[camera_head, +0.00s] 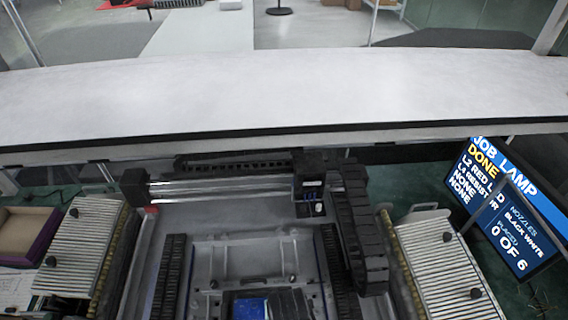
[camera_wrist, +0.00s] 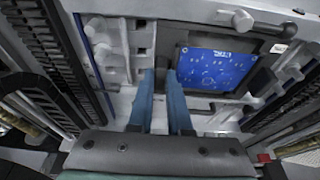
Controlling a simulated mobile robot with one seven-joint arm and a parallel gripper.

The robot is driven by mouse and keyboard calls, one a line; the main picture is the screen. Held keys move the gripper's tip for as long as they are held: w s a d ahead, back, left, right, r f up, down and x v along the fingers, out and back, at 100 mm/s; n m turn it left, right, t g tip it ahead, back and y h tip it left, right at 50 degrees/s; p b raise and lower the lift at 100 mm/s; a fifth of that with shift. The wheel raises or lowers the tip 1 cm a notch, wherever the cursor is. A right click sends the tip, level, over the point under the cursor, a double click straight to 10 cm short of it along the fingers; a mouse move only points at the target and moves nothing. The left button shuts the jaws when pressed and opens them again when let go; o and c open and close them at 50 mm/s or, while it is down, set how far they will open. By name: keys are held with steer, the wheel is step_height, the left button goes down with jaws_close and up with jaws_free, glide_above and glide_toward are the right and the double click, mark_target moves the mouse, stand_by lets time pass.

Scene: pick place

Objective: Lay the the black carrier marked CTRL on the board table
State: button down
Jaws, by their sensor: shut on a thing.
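The black carrier (camera_wrist: 262,44) frames a blue printed board (camera_wrist: 215,69) in the wrist view. A small white label is at its right edge, too small to read. My gripper (camera_wrist: 161,76) has two blue fingers, shut on a dark grip at the carrier's left side. In the head view the blue board (camera_head: 250,308) shows at the bottom edge, partly hidden by a dark shape beside it. The carrier is over the grey board table (camera_head: 245,258) inside the machine. I cannot tell whether it touches the table.
Black rails (camera_head: 170,275) and a cable chain (camera_head: 360,230) flank the table. A gantry beam (camera_head: 225,188) crosses behind it. Ribbed feeder banks stand at left (camera_head: 82,245) and right (camera_head: 450,268). A screen (camera_head: 508,205) reads "JOB LAMP", "DONE" and "0 OF 6".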

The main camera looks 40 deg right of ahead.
steer(key=c, duration=0.8)
jaws_free()
steer(key=shift+c, duration=0.2)
steer(key=c, duration=0.3)
step_height(320, 180, up, 7)
steer(key=p, duration=0.7)
